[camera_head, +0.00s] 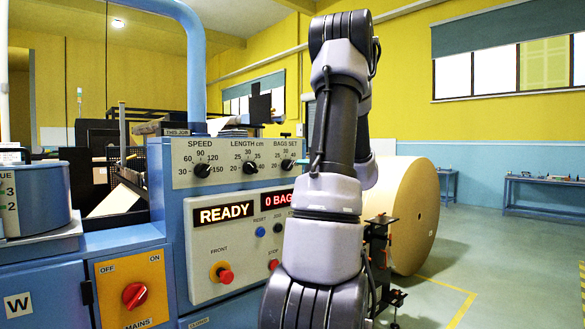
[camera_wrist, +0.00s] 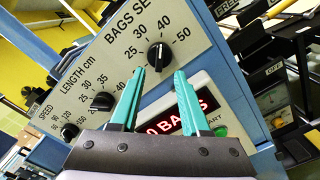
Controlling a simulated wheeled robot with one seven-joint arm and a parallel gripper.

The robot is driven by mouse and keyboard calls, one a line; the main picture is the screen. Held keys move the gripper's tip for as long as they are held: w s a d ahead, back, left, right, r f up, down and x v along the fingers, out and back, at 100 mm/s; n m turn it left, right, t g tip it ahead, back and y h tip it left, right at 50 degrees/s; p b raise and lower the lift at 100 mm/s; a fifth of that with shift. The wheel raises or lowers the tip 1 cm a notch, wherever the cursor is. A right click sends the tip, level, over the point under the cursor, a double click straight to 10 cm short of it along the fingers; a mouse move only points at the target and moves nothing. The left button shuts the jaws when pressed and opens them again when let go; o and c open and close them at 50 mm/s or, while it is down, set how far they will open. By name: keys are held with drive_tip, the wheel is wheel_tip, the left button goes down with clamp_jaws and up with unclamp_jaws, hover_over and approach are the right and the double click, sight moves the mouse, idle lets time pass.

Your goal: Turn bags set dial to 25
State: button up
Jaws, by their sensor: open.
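The bags set dial (camera_wrist: 158,57) is a black knob with a white pointer mark on the pale panel; it also shows in the head view (camera_head: 288,165). In the wrist view its mark lies close to upright, roughly toward the 40, though the exact reading is hard to tell. My gripper (camera_wrist: 157,80) has two teal fingers, open and empty. The dial shows just beyond and between the fingertips, apparently apart from them. In the head view my arm hides the gripper.
The length dial (camera_wrist: 102,101) and speed dial (camera_wrist: 69,131) sit beside it on the same panel. The red bags display (camera_head: 276,198) is below. A large paper roll (camera_head: 412,215) stands right of the machine, with open floor beyond.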

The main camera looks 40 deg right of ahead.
sight(292, 166)
drive_tip(key=w, duration=0.6)
drive_tip(key=shift+a, duration=0.3)
clamp_jaws()
